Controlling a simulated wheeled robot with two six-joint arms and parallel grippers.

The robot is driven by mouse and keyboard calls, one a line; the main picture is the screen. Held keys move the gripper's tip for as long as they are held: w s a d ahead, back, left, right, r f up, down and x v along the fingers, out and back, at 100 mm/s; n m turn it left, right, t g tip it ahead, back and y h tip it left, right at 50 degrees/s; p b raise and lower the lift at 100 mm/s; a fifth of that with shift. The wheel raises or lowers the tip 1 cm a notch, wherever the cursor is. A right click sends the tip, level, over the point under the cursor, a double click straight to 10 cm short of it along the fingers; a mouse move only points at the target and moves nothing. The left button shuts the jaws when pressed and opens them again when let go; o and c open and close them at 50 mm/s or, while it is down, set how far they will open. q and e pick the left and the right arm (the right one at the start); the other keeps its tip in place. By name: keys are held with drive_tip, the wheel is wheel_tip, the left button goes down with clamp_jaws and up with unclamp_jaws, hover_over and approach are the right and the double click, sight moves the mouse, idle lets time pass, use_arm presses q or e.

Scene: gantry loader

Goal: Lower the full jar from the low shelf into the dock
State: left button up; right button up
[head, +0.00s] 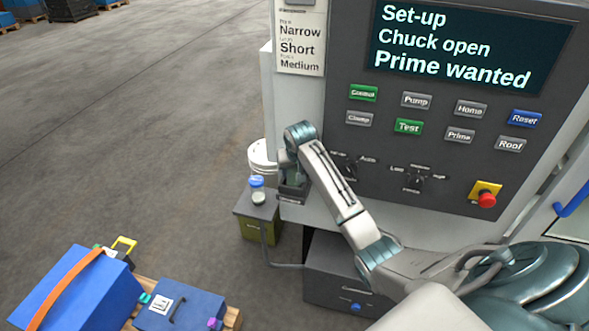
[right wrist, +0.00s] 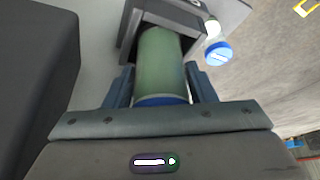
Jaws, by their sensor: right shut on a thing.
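My right gripper (head: 291,170) is shut on a green jar with a blue lid, seen clearly in the right wrist view (right wrist: 160,62). The gripper's fingers (right wrist: 160,86) sit on either side of the jar near its lid. The jar's far end reaches into the opening of the dark square dock (right wrist: 128,38); whether it touches the bottom is hidden. In the head view the dock (head: 292,193) juts from the machine front, below my gripper, and the jar is mostly hidden. My left gripper is not in view.
A second jar (head: 258,196) with a blue lid and pale contents stands on a small grey shelf (head: 243,208) left of the dock. A white bucket (head: 262,152) stands behind. The machine panel (head: 440,150) rises on the right. Blue cases (head: 180,305) lie at lower left.

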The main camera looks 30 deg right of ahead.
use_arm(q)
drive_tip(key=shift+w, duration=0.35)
use_arm(e)
drive_tip(key=shift+f, duration=0.2)
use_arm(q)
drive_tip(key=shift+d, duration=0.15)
use_arm(e)
drive_tip(key=shift+f, duration=0.35)
drive_tip(key=o, duration=1.4)
drive_tip(key=shift+r, duration=0.25)
use_arm(q)
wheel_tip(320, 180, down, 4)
drive_tip(key=b, duration=0.4)
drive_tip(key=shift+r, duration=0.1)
use_arm(e)
drive_tip(key=v, duration=1)
drive_tip(key=shift+s+a+r, duration=0.1)
drive_tip(key=shift+s+r, duration=0.05)
